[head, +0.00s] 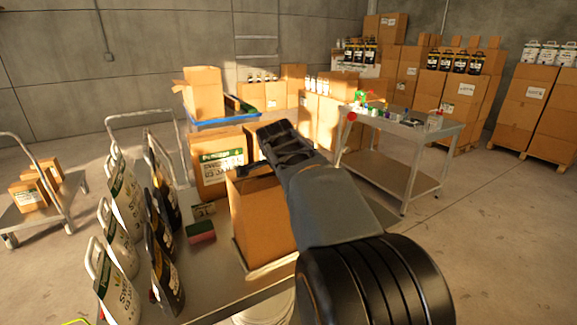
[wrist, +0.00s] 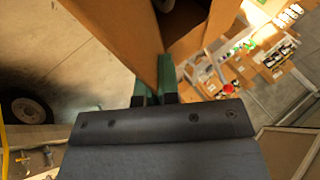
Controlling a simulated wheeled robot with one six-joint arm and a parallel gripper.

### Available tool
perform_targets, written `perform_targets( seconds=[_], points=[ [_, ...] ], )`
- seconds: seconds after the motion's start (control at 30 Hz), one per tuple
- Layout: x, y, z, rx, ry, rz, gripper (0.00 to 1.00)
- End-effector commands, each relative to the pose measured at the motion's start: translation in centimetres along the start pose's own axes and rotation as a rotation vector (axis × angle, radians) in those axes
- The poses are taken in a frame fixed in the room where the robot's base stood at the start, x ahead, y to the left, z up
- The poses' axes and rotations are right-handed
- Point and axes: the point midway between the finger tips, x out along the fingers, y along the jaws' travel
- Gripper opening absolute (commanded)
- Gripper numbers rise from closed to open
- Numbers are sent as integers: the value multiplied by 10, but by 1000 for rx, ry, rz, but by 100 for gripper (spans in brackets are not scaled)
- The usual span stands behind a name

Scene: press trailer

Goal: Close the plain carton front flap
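The plain carton (head: 262,217) is a tall brown box on the metal cart, and its top edge shows below my gripper. My gripper (head: 250,168) reaches over the top of this carton in the head view, and my forearm hides its right side. In the wrist view, the green fingertips (wrist: 156,87) are close together at a brown cardboard edge (wrist: 115,35). The cardboard partly covers the left finger. I cannot tell whether the edge is pinched between the fingers or only beside them. The front flap cannot be told apart clearly from the carton walls.
A labelled carton (head: 217,160) stands behind the plain carton.

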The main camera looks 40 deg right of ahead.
Motion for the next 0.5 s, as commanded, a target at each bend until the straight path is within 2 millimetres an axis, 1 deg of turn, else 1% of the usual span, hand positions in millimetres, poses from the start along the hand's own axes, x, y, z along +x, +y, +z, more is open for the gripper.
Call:
perform_targets(
  seconds=[0.03,0.3,0.5],
  points=[
    [-6,-8,-2,-20,-3,44,0],
    [-4,-21,-1,-118,-3,283,0],
    [1,-29,1,-190,-2,458,0]
  ],
)
